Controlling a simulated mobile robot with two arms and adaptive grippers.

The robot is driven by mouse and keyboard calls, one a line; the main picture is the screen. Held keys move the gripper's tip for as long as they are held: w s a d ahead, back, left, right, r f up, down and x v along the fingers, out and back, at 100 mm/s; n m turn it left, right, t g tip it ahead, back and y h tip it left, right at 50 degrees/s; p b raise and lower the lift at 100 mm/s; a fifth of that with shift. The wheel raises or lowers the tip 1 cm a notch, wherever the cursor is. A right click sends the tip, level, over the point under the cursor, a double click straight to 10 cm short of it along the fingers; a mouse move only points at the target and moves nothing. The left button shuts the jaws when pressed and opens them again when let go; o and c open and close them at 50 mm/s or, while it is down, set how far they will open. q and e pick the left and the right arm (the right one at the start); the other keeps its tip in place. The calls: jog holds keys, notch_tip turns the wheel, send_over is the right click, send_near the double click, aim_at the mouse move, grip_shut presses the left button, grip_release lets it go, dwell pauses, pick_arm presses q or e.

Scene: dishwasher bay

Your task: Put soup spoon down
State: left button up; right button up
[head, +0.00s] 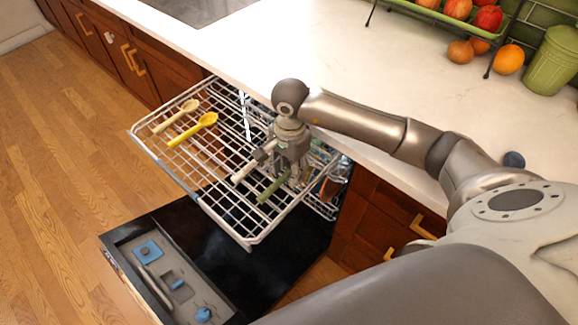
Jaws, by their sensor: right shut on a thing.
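My right gripper (288,166) is over the right part of the pulled-out dishwasher rack (190,189), pointing down. It is shut on what looks like a green-handled utensil (270,192), likely the soup spoon. Its far end is hidden by the fingers. I cannot tell whether it touches the rack wires. A pale-handled utensil (243,173) lies just left of the gripper, partly hidden. A yellow spoon (193,130) and a beige spoon (176,117) lie on the rack's left part. My left gripper is not in view.
The open dishwasher door (195,270) lies below the rack. The white counter (270,55) runs behind my right arm, with a fruit rack (440,22), an orange (508,59) and a green canister (553,62). The rack's middle and front left are bare.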

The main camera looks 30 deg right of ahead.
jog(key=shift+f, duration=0.2)
jog(key=o, duration=0.9)
jog(key=shift+r, duration=0.1)
jog(key=shift+r, duration=0.2)
notch_tip(320, 180, up, 12)
jog(key=b, duration=0.1)
jog(key=shift+d, duration=0.1)
